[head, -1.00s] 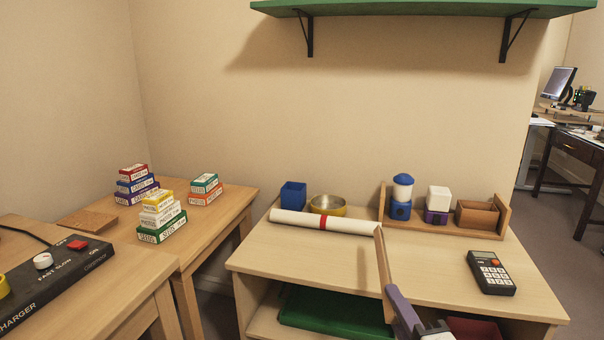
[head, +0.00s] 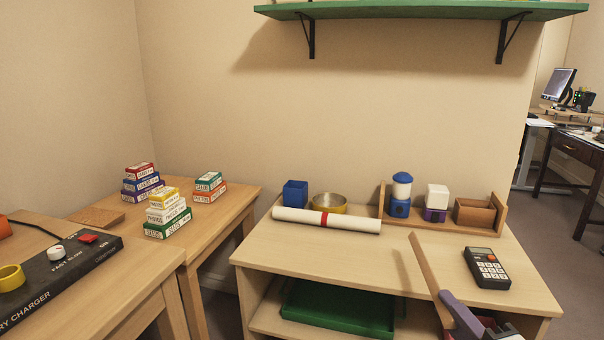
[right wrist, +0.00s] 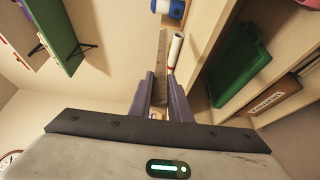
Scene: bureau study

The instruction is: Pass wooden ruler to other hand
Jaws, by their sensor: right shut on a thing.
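The wooden ruler (head: 427,267) is a long thin light-brown strip, held tilted up in front of the middle desk. My right gripper (head: 452,300), with purple fingers, is shut on its lower end. In the right wrist view the ruler (right wrist: 161,62) stands out lengthwise from between the fingers of my right gripper (right wrist: 160,88). The ruler's held end is hidden by the fingers. My left gripper is not in view.
A green shelf (head: 420,11) overhangs the wall.

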